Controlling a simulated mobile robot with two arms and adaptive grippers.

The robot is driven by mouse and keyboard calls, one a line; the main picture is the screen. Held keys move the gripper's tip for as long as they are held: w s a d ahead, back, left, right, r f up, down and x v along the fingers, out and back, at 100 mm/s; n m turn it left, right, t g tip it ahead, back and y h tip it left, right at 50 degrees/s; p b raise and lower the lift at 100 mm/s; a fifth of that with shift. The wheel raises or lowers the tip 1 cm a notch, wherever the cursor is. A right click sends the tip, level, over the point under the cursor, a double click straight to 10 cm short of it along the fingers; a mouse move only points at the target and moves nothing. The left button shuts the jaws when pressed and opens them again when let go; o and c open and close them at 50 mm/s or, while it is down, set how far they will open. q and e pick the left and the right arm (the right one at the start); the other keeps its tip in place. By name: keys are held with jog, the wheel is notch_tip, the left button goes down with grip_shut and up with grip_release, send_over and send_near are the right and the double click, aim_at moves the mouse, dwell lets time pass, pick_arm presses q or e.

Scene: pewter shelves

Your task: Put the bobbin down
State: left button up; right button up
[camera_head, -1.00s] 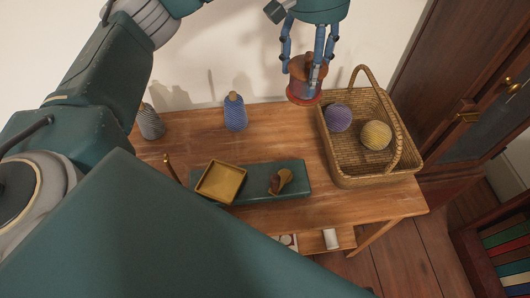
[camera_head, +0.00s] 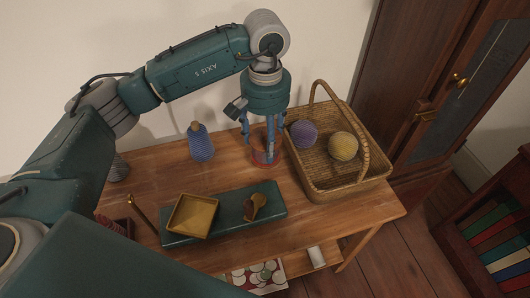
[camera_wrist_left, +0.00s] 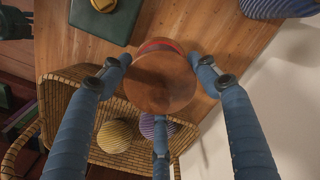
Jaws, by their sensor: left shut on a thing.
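The bobbin (camera_head: 265,158), wooden with red thread, is at the table's back edge, just left of the wicker basket. The fingers hide much of it in the head view. In the left wrist view its round wooden end (camera_wrist_left: 160,82) faces the camera, with a red band beyond. My left gripper (camera_head: 262,150) points straight down over the bobbin, its fingers shut around it. The bobbin is upright and low, at or very near the tabletop (camera_head: 235,168); I cannot tell if it touches. My right gripper is not in view.
The wicker basket (camera_head: 375,182) holds a purple ball (camera_head: 304,134) and a yellow ball (camera_head: 343,146). A blue cone of yarn (camera_head: 201,143) stands to the left. In front lie a green slab (camera_head: 230,222) and a yellow tray (camera_head: 193,216). Bare wood lies between cone and bobbin.

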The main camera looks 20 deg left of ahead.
aim_at(265, 153)
pick_arm(q)
notch_tip(265, 153, down, 5)
jog(key=shift+r, duration=0.15)
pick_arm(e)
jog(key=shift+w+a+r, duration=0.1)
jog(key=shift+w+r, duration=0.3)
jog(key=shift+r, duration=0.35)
pick_arm(q)
jog(key=shift+f+b, duration=0.2)
jog(key=shift+b, duration=0.1)
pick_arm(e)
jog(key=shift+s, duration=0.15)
pick_arm(q)
jog(key=o, duration=0.9)
jog(key=shift+o, duration=0.3)
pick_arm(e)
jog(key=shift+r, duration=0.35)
pick_arm(q)
jog(key=shift+r, duration=0.1)
